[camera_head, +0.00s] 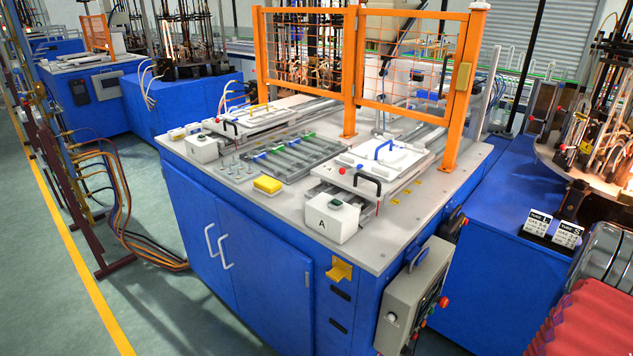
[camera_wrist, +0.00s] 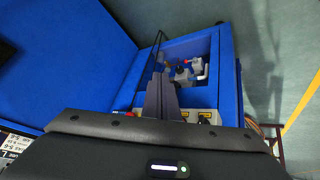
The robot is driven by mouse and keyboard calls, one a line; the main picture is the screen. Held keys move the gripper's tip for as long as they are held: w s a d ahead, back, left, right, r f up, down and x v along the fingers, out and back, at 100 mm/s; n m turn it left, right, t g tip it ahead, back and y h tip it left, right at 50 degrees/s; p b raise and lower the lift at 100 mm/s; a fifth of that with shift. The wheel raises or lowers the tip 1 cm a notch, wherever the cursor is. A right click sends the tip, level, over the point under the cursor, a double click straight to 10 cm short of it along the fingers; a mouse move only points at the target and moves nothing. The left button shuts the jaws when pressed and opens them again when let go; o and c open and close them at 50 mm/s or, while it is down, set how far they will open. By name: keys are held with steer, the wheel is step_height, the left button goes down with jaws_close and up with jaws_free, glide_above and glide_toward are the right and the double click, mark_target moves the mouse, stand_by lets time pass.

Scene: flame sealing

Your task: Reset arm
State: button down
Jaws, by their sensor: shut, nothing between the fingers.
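My gripper (camera_wrist: 162,88) shows in the wrist view, its dark fingers shut together with nothing between them. My arm and gripper do not show in the head view.
In the head view a blue workstation (camera_head: 240,235) carries fixtures, a yellow block (camera_head: 268,184) and an orange mesh guard (camera_head: 310,55). A grey control box (camera_head: 412,295) hangs at its front right. Hoses on a rack (camera_head: 85,190) stand left.

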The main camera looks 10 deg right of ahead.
steer(key=s+a+r+m+g, duration=0.2)
steer(key=a+r+g, duration=0.1)
steer(key=r, duration=0.6)
steer(key=s+a+r+m+g, duration=0.2)
steer(key=a+r+g, duration=0.2)
steer(key=r, duration=0.5)
steer(key=a+r+n+t+y, duration=0.2)
steer(key=a+r+t, duration=0.3)
steer(key=a+r, duration=2)
steer(key=shift+s+a+r+n, duration=0.2)
steer(key=shift+s+a+n, duration=0.3)
steer(key=shift+n, duration=0.3)
steer(key=shift+w+d, duration=0.1)
